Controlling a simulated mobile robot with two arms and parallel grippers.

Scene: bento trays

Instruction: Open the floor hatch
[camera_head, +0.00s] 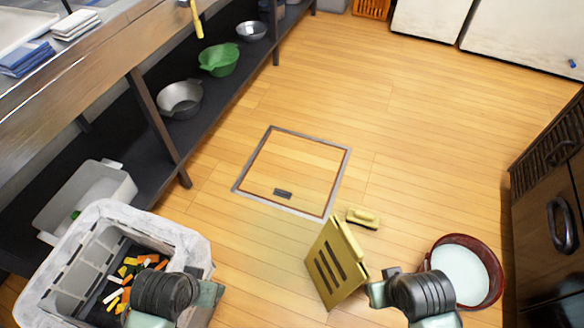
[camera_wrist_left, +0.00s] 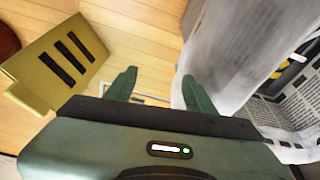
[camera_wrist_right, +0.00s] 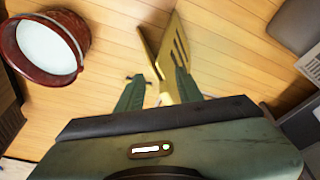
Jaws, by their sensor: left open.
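The floor hatch (camera_head: 307,158) is a square wooden panel set flush in the floor inside a grey metal frame, and it is shut. A small dark handle plate (camera_head: 283,193) lies near its front edge. My left gripper (camera_wrist_left: 158,78) is open and empty; in the head view it is by the white bin, to the front left of the hatch. My right gripper (camera_wrist_right: 158,76) is open, in front and to the right of the hatch. A yellow slotted board (camera_head: 332,258) shows beyond and between its fingers; I cannot tell whether they touch it.
The yellow board stands tilted near the hatch's front right corner, beside a small yellow item (camera_head: 363,217). A red bucket (camera_head: 498,275) with whitish contents stands at right. A white-lined bin (camera_head: 190,243) with colourful scraps is at left. Shelving (camera_head: 150,115) runs along the left; floor beyond the hatch is clear.

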